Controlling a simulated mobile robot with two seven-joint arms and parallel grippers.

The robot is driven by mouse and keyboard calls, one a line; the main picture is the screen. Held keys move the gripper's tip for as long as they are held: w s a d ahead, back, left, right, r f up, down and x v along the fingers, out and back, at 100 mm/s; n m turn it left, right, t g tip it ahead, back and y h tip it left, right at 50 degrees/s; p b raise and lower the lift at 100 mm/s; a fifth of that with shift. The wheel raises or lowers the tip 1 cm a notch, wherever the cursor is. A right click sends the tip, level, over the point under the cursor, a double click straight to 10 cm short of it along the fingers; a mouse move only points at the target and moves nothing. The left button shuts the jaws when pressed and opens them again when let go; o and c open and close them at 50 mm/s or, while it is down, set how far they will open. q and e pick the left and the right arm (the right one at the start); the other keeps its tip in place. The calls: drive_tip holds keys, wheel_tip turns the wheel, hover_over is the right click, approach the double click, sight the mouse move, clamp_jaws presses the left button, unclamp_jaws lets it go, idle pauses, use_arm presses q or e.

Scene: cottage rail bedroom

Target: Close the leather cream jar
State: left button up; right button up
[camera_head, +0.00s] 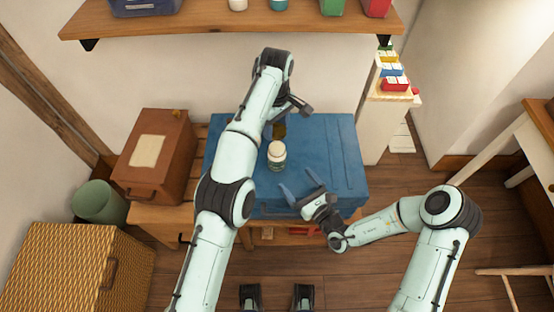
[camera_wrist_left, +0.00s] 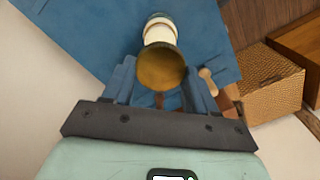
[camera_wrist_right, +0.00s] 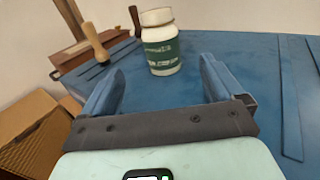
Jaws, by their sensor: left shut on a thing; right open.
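A white jar (camera_head: 277,155) with a dark green label stands upright on the blue chest. In the right wrist view the jar (camera_wrist_right: 161,48) has a broad cream-white top; I cannot tell whether it is a separate lid. My left gripper (camera_head: 285,122) is just behind and above the jar, shut on a brownish-gold round thing (camera_wrist_left: 161,68). In the left wrist view it partly hides the jar (camera_wrist_left: 159,30); I cannot tell whether they touch. My right gripper (camera_head: 299,190) is open and empty at the front right of the jar, which is beyond its fingertips.
The blue chest (camera_head: 335,150) has free room to the right of the jar. A brown box (camera_head: 155,155) stands to its left. Wooden-handled tools (camera_wrist_right: 95,42) show behind the right gripper's left finger. A wall shelf (camera_head: 205,22) spans above the chest.

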drive_tip(key=shift+w, duration=0.1)
drive_tip(key=x, duration=1.2)
drive_tip(key=c, duration=1.5)
use_arm(q)
hover_over(276, 146)
drive_tip(key=shift+f, duration=2.5)
drive_tip(key=shift+s, duration=0.1)
drive_tip(key=shift+f, duration=0.9)
drive_tip(key=shift+f, duration=0.55)
